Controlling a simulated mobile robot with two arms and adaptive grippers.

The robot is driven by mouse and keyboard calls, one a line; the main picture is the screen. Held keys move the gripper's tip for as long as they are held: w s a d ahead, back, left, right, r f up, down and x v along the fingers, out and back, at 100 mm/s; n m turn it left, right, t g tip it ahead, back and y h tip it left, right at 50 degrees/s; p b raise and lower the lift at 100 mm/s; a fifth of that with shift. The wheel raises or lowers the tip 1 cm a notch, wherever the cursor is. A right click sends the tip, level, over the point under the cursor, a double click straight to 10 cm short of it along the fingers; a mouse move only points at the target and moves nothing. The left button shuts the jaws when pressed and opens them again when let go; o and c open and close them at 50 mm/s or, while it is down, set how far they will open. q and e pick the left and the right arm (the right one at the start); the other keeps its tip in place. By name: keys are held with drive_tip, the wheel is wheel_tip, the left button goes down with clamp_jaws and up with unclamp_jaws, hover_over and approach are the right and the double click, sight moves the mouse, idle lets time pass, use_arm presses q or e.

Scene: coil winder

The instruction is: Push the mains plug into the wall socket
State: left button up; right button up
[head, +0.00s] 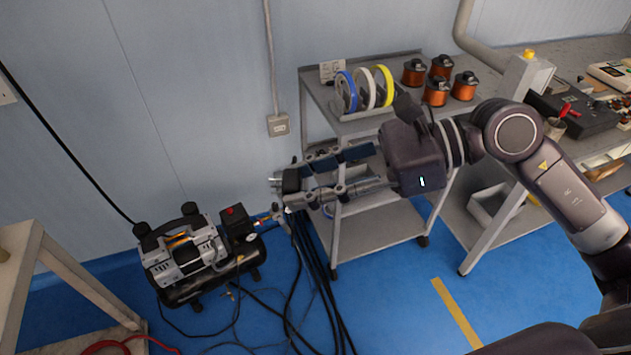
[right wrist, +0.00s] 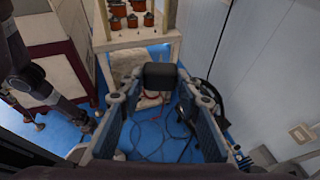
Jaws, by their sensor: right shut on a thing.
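The mains plug (head: 291,181) is a dark block with pale pins at its left side. My right gripper (head: 290,184) is shut on it, in the air in front of the wall, with its fingers pointing left. In the right wrist view the plug (right wrist: 160,76) sits between the fingertips. The wall socket (head: 278,125) is a small grey box at the foot of a vertical conduit. It lies above and slightly left of the plug, apart from it. The socket also shows at lower right in the right wrist view (right wrist: 301,133). A dark arm enters that view at left; its gripper is unclear.
A compressor (head: 190,255) stands on the floor at left, and black cables (head: 315,270) hang below the plug. A grey trolley (head: 375,232) with spools and copper coils (head: 436,95) stands right of the socket. The wall around the socket is clear.

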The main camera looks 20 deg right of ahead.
drive_tip(key=w+a+m+t+h, duration=0.2)
drive_tip(key=w+a+m+t, duration=0.2)
drive_tip(key=w+a, duration=0.3)
drive_tip(key=shift+a+t, duration=0.3)
drive_tip(key=shift+a, duration=0.7)
drive_tip(key=s+d+f+n+g+h, duration=0.1)
drive_tip(key=d+f+n+g, duration=0.1)
drive_tip(key=f+n+g, duration=0.3)
drive_tip(key=s+d+f+n+g+h, duration=0.1)
drive_tip(key=f+n+g, duration=0.4)
drive_tip(key=n+g, duration=0.7)
drive_tip(key=shift+s+d+g+h, duration=0.3)
drive_tip(key=shift+s+d+g, duration=0.15)
drive_tip(key=shift+d+g, duration=0.5)
